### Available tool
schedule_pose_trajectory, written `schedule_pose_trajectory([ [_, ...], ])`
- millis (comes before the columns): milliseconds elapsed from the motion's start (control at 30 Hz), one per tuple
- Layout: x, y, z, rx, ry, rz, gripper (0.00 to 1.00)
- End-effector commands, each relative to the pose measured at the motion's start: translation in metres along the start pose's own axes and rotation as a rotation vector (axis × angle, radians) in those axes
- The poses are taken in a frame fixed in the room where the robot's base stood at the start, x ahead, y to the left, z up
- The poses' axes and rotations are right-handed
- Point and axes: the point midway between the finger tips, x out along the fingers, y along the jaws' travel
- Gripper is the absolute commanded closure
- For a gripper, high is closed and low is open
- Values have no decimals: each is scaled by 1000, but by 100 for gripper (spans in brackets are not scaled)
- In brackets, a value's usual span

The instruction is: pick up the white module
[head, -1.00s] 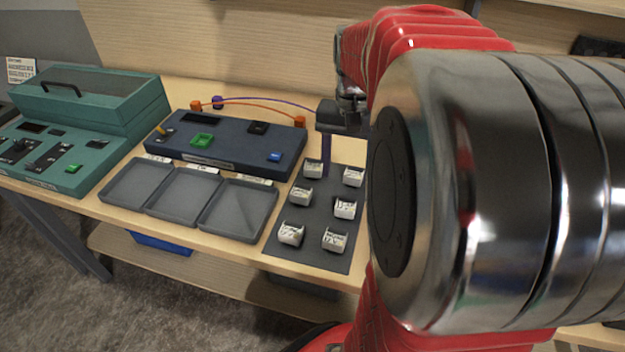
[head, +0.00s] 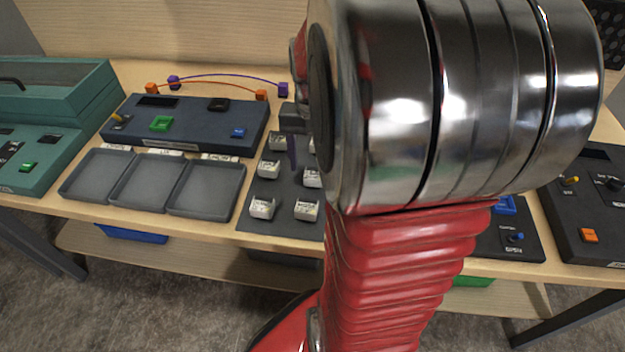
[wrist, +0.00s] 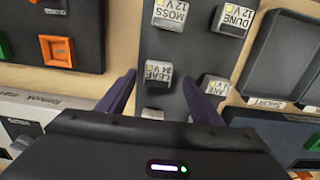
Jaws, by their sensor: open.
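Several white modules with printed labels stand on a dark grey mat (head: 285,222). In the head view, a front-left module (head: 262,207), front-right module (head: 306,210) and middle-left module (head: 268,168) show clearly; my arm partly hides those at right. In the wrist view they include MOSS 12 V (wrist: 170,14), DUNE 12 V (wrist: 233,20), LEAF 24 V (wrist: 157,76) and a partly hidden one (wrist: 215,86). My gripper (wrist: 158,84) is open, its purple fingers on either side of LEAF in the picture. Contact cannot be told.
Three grey trays (head: 206,188) lie left of the mat. A dark blue console (head: 185,127) with arched wires stands behind them, and a teal console (head: 50,150) is at far left. Dark panels (head: 592,205) with switches and an orange button lie at right.

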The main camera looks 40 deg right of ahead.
Motion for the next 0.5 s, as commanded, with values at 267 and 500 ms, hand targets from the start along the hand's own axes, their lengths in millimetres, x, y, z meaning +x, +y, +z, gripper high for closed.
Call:
schedule_pose_trajectory([
  [267,37,4,-1,-1,-4,1,41],
  [500,44,4,-1,-1,0,0,41],
])
